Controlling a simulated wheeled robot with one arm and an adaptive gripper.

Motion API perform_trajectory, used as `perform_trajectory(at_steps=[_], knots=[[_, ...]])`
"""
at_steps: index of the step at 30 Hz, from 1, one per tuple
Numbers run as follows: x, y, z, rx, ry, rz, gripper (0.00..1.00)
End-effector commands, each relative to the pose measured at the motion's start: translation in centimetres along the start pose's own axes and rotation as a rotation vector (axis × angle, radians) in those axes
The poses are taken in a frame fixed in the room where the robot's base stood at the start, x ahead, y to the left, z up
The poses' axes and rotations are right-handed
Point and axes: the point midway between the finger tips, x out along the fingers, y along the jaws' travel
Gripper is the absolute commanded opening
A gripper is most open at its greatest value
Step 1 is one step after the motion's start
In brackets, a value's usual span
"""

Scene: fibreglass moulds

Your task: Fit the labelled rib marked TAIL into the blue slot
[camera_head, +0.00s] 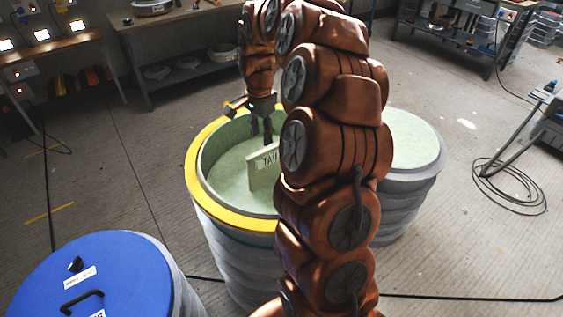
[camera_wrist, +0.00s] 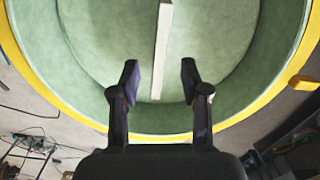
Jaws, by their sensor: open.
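A pale, upright rib (camera_head: 262,175) with the letters "TAI" showing stands inside a round green-lined mould (camera_head: 222,165) with a yellow rim. My arm hides the rest of the rib in the head view. My gripper (camera_head: 261,133) is above the mould, pointing down, with its fingers over the rib's far part. In the wrist view, the gripper (camera_wrist: 160,80) is open and empty. The rib's narrow top edge (camera_wrist: 162,50) runs up the picture, and its near end lies between the fingers, apparently lower down. I see no blue slot in either view.
A drum with a blue lid (camera_head: 105,270) and black handle stands at the lower left. Another pale-topped round mould (camera_head: 412,140) stands right of my arm. Workbenches line the back. Cables (camera_head: 510,187) lie on the floor at right.

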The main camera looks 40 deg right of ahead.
Motion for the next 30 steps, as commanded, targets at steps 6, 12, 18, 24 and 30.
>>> perform_trajectory(at_steps=[6,12,18,24,30], knots=[[1.1,-0.7,-2.8,0.12,0.012,0.002,0.46],[2.1,-0.6,-3.2,0.137,0.012,0.004,0.46],[3.7,-0.7,-3.3,0.136,0.013,-0.001,0.46],[5.0,-0.2,-3.2,0.135,0.011,0.005,0.46],[7.7,0.0,-3.4,0.134,0.012,0.004,0.46]])
